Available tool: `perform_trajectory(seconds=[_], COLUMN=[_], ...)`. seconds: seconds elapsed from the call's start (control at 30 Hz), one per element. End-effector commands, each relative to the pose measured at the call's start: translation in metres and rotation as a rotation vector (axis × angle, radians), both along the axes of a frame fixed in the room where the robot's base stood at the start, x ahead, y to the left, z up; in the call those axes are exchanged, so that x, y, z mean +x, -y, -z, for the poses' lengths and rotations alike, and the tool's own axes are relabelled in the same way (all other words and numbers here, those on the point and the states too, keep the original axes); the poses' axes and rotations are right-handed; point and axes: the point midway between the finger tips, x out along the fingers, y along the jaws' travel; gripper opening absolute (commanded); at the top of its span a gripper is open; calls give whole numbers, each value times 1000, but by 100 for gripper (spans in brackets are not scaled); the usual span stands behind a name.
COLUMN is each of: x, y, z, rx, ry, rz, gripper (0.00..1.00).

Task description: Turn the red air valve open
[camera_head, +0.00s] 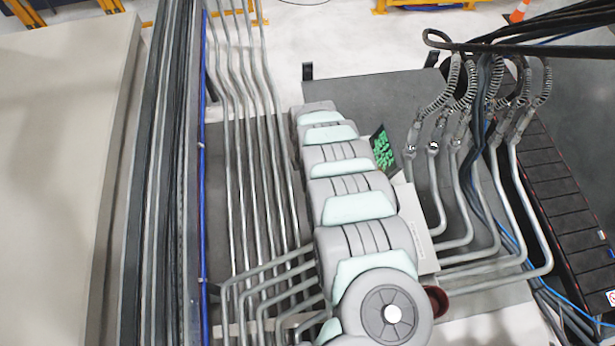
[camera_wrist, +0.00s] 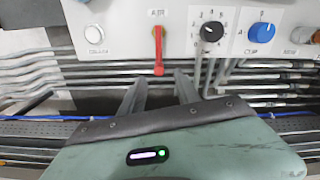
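The red air valve (camera_wrist: 158,52) shows in the wrist view as a narrow red lever hanging straight down from a small brass-coloured stem on a white panel (camera_wrist: 125,40). My gripper (camera_wrist: 159,84) is open, with its two grey fingers apart and nothing between them. The lever's lower tip lies just above the gap between the fingertips in the picture. I cannot tell the remaining depth, but no contact shows. In the head view my arm covers the gripper, and I cannot make out the lever there.
On the panel, a white button (camera_wrist: 94,35) is left of the lever; a black knob (camera_wrist: 211,32) and a blue knob (camera_wrist: 262,31) are right of it. Metal pipes (camera_wrist: 275,78) run below. In the head view, pipes (camera_head: 240,150) and hoses (camera_head: 465,85) flank my arm.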

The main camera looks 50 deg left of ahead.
Motion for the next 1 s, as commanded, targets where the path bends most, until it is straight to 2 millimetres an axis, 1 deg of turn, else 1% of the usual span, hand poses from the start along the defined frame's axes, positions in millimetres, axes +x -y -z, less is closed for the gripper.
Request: perform_trajectory(seconds=[0.03, 0.1, 0.23, 0.37, 0.93, 1.0], x=[2, 1, 1, 0, 0, 0], y=[0, 0, 0, -1, 0, -5], z=[-15, -28, -38, -41, -40, -41], rx=[1, -2, -1, 1, 1, 15], ry=[4, 4, 2, 0, 0, 1], rz=[0, -3, -2, -1, -1, 7], gripper=[39, 39, 39, 39, 39, 39])
